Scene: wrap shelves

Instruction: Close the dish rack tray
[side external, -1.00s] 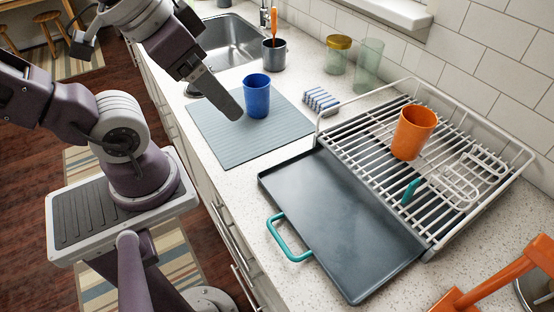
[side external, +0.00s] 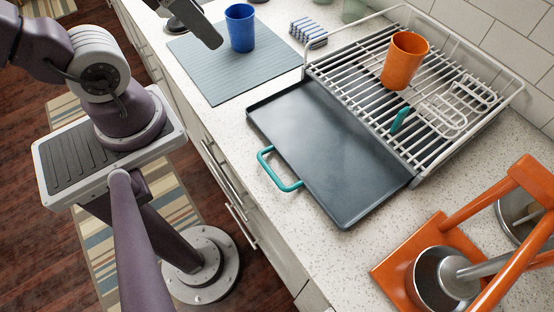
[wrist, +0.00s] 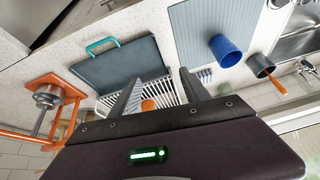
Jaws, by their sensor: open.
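The dark grey tray (side external: 325,150) with a teal handle (side external: 278,170) lies pulled out from the white wire dish rack (side external: 345,75), toward the counter's front edge. In the wrist view the tray (wrist: 118,65) and its handle (wrist: 100,46) are at upper left, beside the partly hidden rack (wrist: 172,92). My gripper (wrist: 160,92) is open and empty in the wrist view, its two fingers apart. In the side view only a finger (side external: 197,22) shows at the top edge, left of the blue cup and away from the tray.
An orange cup (side external: 404,60) and a teal piece (side external: 400,120) are in the rack. A blue cup (side external: 240,28) stands on a grey mat (side external: 225,80). A striped sponge (side external: 308,32) lies behind. An orange stand (side external: 400,255) with a metal pot is at right. Counter between tray and stand is clear.

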